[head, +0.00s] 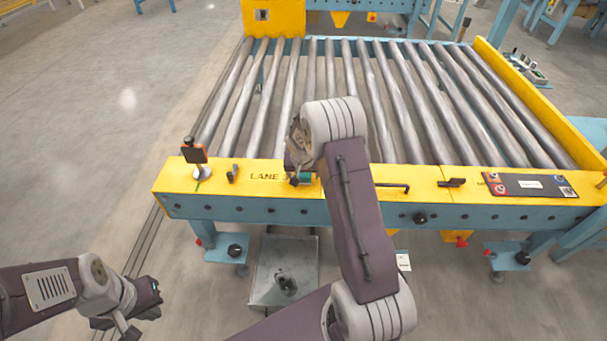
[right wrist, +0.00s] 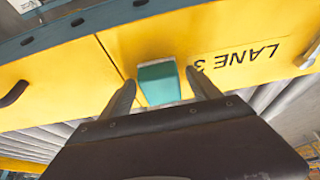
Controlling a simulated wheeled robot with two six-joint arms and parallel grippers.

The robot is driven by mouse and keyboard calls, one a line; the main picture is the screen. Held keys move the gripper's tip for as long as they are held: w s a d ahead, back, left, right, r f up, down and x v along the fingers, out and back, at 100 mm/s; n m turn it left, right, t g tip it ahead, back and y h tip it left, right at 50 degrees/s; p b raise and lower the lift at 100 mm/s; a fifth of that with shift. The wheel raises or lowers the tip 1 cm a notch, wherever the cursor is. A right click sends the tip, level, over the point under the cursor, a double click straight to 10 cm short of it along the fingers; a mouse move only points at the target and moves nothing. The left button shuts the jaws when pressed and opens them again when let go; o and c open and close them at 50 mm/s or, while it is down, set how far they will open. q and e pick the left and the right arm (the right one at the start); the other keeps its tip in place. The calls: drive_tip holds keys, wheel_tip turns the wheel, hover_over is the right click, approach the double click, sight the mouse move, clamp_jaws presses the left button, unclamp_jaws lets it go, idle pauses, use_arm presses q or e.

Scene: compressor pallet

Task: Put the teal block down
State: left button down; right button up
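The teal block (right wrist: 159,82) is on the yellow rail (right wrist: 60,89), near the "LANE 3" lettering, in the right wrist view. A small part of the block (head: 306,178) shows in the head view, mostly hidden by my right gripper (head: 299,170). In the right wrist view my right gripper (right wrist: 161,76) is open, one finger on each side of the block, with yellow showing between each finger and the block. My left gripper (head: 146,309) hangs over the floor at the lower left, away from the block; its finger gap is unclear.
A roller conveyor (head: 350,95) lies behind the rail. An orange-and-black device (head: 195,153) stands at the rail's left end. A dark control panel (head: 530,185) and black handles (head: 392,186) are to the right. A grey metal box (head: 284,268) is below the rail.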

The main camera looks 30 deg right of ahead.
drive_tip(key=shift+r, duration=0.2)
drive_tip(key=p+v, duration=0.4)
drive_tip(key=v, duration=0.8)
drive_tip(key=s+a+n+g+y, duration=0.1)
drive_tip(key=s+a+n, duration=0.2)
drive_tip(key=s+a, duration=0.3)
drive_tip(key=s+a+n+g+y, duration=0.1)
drive_tip(key=s+a+n, duration=0.2)
drive_tip(key=s, duration=1.1)
drive_tip(key=a, duration=0.3)
drive_tip(key=shift+s+a+g+y, duration=0.2)
drive_tip(key=shift+s+g+y, duration=0.1)
drive_tip(key=shift+s, duration=0.05)
